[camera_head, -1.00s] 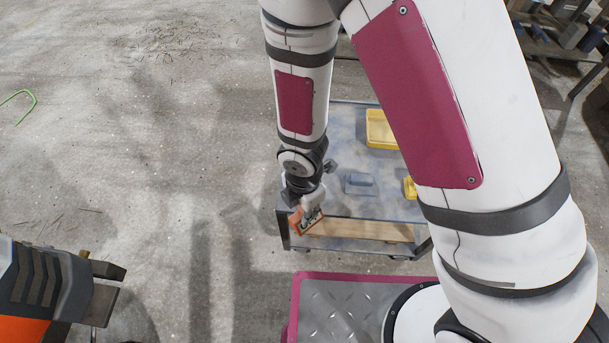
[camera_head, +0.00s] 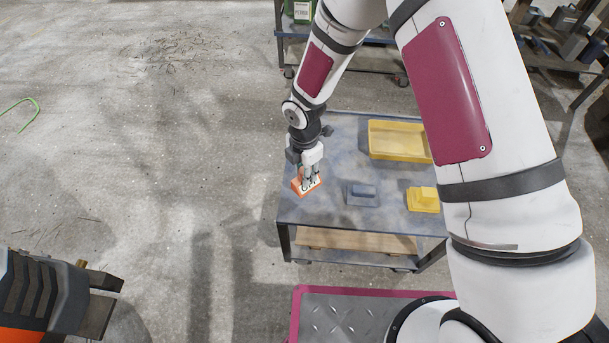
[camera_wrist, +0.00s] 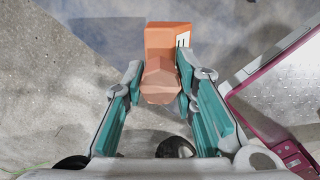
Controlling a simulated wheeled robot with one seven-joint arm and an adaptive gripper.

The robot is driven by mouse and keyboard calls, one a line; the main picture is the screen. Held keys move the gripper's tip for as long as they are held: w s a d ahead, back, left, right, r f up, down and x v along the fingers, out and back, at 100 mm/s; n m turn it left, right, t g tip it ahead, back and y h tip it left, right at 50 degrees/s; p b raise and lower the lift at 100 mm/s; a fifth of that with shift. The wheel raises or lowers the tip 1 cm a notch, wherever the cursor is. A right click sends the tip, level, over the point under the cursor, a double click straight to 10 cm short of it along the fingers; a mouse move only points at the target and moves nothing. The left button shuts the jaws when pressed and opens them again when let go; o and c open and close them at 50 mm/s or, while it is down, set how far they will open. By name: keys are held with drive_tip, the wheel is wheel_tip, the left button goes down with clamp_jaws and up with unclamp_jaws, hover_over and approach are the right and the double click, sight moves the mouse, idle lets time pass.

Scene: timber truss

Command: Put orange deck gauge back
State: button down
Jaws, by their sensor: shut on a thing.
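The orange deck gauge (camera_head: 306,184) is a small block with a raised grip and a pale marked face. My gripper (camera_head: 310,174) is shut on it at the left side of the blue-grey cart top (camera_head: 330,214). In the wrist view the gauge (camera_wrist: 168,45) sits between the teal-padded fingers (camera_wrist: 160,88), its grip held by them. I cannot tell whether the gauge touches the cart top.
A blue-grey block (camera_head: 361,193), a yellow block (camera_head: 423,199) and a yellow tray (camera_head: 397,141) are on the cart top. A wooden board (camera_head: 355,241) lies on the lower shelf. Another cart or bench (camera_head: 345,55) stands behind. An orange and grey machine (camera_head: 55,290) is at lower left.

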drive_tip(key=shift+f, duration=1)
drive_tip(key=shift+f+b, duration=0.2)
drive_tip(key=shift+b, duration=0.1)
drive_tip(key=c, duration=1.3)
unclamp_jaws()
drive_tip(key=shift+r, duration=0.1)
wheel_tip(320, 180, up, 12)
drive_tip(key=p, duration=0.2)
drive_tip(key=shift+s+r+p, duration=0.1)
drive_tip(key=shift+p, duration=0.3)
